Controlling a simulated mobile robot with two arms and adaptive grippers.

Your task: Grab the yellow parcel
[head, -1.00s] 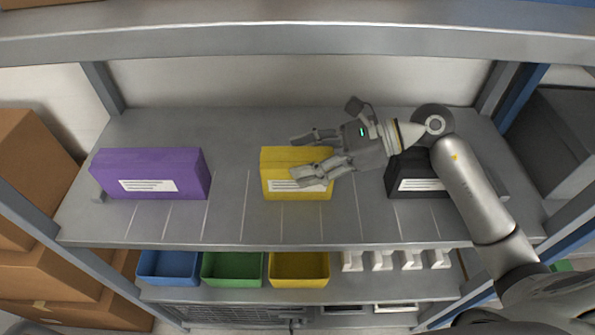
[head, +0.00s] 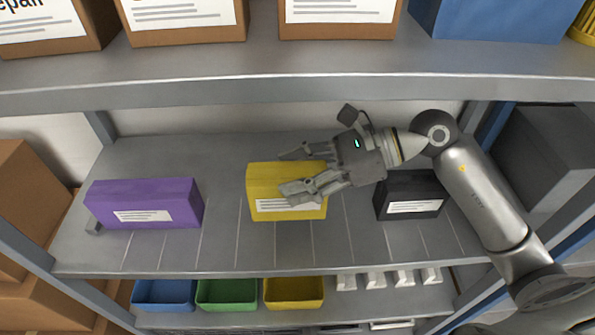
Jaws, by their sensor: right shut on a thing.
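The yellow parcel (head: 270,186) stands upright on the middle shelf, between a purple box and a black box, with a white label on its front. My right gripper (head: 293,172) reaches in from the right and is shut on the yellow parcel, one finger at the front face and the other at the back. The front finger hides part of the label and the right side. I cannot tell whether the parcel has lifted off the shelf. My left gripper is not in view.
The purple box (head: 145,202) stands to the left and the black box (head: 408,196) to the right, beneath my right arm. The upper shelf's edge (head: 250,86) runs overhead. Blue, green and yellow bins (head: 293,293) sit on the shelf below.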

